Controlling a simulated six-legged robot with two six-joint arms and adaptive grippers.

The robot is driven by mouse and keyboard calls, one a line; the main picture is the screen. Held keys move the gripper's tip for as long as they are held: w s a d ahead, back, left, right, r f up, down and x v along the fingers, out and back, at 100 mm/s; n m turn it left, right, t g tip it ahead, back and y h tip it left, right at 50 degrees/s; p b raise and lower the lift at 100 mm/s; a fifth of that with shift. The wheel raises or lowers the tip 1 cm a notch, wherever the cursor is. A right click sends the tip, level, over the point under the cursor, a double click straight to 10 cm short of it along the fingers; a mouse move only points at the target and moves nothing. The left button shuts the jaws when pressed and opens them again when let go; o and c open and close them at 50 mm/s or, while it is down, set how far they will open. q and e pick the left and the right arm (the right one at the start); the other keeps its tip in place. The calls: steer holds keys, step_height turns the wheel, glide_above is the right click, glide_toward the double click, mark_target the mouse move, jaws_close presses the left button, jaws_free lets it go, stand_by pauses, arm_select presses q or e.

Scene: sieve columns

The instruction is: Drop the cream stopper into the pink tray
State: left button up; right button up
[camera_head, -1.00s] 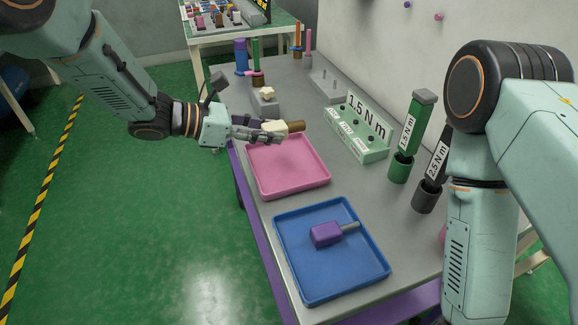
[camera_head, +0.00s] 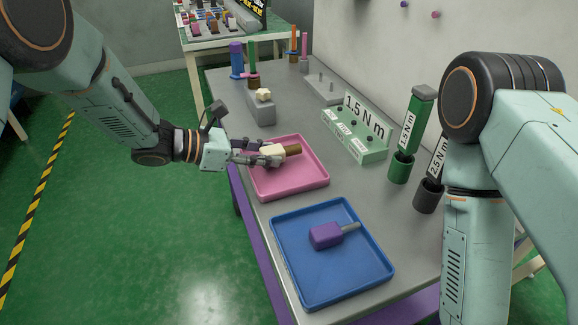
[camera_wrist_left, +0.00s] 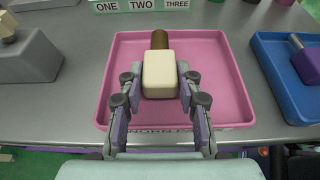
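The cream stopper (camera_head: 273,150), a cream block with a brown shaft (camera_head: 293,150), is in my left gripper (camera_head: 270,156) over the pink tray (camera_head: 310,183). In the left wrist view the stopper (camera_wrist_left: 160,75) sits between the two fingers of my left gripper (camera_wrist_left: 160,80), one along each side, and its brown end points away from me. The pink tray (camera_wrist_left: 225,95) lies beneath it there. Whether the stopper touches the tray floor is hard to tell. My right arm shows at the right, but its gripper is out of view.
A blue tray (camera_head: 362,270) with a purple stopper (camera_head: 325,235) lies nearer. Behind the pink tray stand a grey block (camera_head: 262,111) with a small cream piece and a green 1.5 N m stand (camera_head: 355,140). Green and dark holders stand at the right.

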arm_select(q)
steer(key=o, duration=0.5)
steer(key=shift+w+a+f, duration=0.15)
steer(key=shift+c, duration=0.2)
steer(key=shift+a+r, duration=0.25)
steer(key=shift+a, duration=0.1)
steer(key=v, duration=1.1)
steer(key=shift+s, duration=0.3)
steer(key=shift+w, duration=0.1)
